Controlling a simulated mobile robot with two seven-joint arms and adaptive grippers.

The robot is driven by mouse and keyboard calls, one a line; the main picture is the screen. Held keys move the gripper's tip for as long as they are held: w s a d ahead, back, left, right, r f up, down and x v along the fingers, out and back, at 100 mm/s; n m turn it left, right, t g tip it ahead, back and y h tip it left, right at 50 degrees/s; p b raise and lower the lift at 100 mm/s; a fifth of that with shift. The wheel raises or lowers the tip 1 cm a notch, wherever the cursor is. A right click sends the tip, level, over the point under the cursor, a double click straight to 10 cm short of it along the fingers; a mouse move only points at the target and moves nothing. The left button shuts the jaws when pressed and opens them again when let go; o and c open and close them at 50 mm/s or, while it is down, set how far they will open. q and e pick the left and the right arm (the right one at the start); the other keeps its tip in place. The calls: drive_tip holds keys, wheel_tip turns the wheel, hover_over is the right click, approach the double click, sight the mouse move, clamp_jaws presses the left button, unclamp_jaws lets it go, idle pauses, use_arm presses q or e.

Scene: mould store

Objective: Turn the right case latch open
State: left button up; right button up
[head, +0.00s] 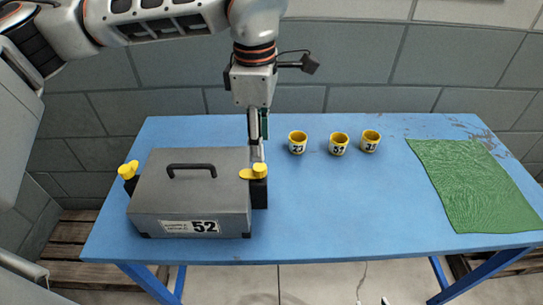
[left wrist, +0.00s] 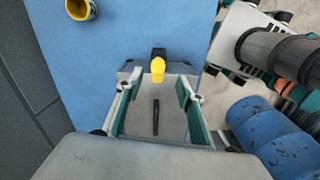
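A grey case (head: 190,195) with a black handle and a label reading 52 stands at the left of the blue table. Its right latch (head: 258,172) has a yellow lever on a black mount at the case's right side. Its left latch (head: 128,170) is also yellow. My left gripper (head: 258,148) points down close to the right latch, appearing just above or behind it. In the left wrist view its fingers (left wrist: 156,105) are spread and empty, and the yellow right latch (left wrist: 158,68) shows a little beyond the gap. I cannot tell whether they touch it. My right gripper is not visible.
Three yellow numbered cups (head: 297,142) stand right of my left gripper; one also shows in the left wrist view (left wrist: 80,10). A green mat (head: 470,185) lies at the table's right. The table's front middle is clear. A block wall (head: 350,65) runs behind.

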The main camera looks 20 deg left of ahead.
sight(260, 167)
use_arm(q)
drive_tip(key=shift+w+a, duration=0.15)
drive_tip(key=shift+a, duration=0.05)
wheel_tip(260, 167, down, 8)
drive_tip(key=shift+r, duration=0.2)
clamp_jaws()
